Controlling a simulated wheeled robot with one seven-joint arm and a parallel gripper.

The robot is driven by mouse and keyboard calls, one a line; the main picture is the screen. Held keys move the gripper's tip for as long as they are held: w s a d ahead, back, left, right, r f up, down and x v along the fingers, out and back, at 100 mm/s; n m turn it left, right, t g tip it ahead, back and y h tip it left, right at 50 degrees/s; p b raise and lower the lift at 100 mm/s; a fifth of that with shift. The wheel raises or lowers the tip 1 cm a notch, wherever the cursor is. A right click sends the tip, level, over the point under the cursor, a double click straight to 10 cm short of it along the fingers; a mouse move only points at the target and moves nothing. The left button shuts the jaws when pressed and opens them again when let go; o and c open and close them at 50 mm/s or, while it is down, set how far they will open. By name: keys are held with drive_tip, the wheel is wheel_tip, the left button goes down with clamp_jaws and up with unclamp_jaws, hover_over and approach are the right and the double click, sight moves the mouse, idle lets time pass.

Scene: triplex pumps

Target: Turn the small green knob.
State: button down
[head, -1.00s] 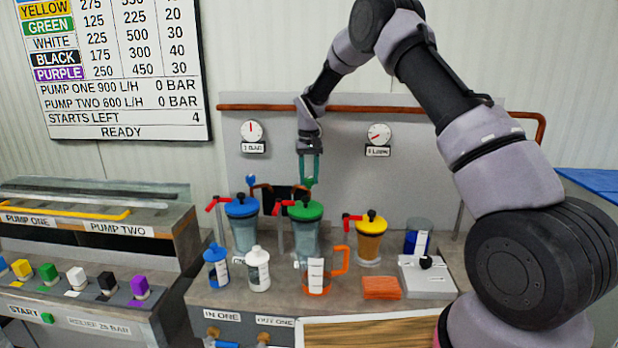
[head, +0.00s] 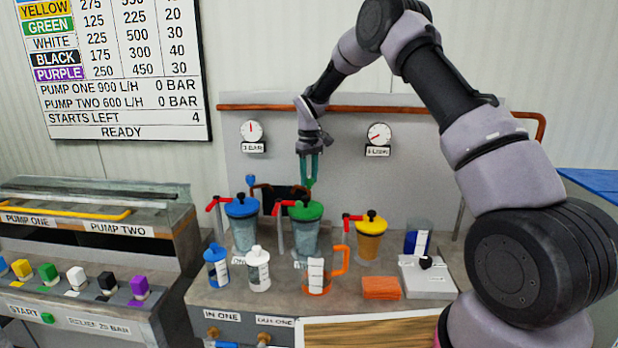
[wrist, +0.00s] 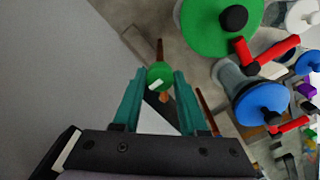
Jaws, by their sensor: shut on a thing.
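The small green knob (wrist: 159,74) is round, with a pale mark on its face. In the wrist view it sits between the tips of my gripper's teal fingers (wrist: 158,82). In the head view my gripper (head: 309,170) points down in front of the grey back panel, above and behind the green-lidded vessel. A bit of green (head: 309,183) shows at its fingertips. The gripper is shut on the knob; the contact itself is small and partly hidden.
Below stand the green-lidded vessel (head: 306,212), the blue-lidded vessel (head: 242,209) and the yellow-lidded vessel (head: 371,226), with red levers. Two gauges (head: 252,131) (head: 379,133) flank my gripper. An orange-handled jug (head: 318,277) and bottles stand in front.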

sight(309, 178)
drive_tip(key=shift+c, duration=2.2)
unclamp_jaws()
drive_tip(key=shift+r, duration=0.1)
wheel_tip(309, 178, up, 11)
drive_tip(key=shift+f, duration=0.2)
drive_tip(key=shift+r, duration=0.1)
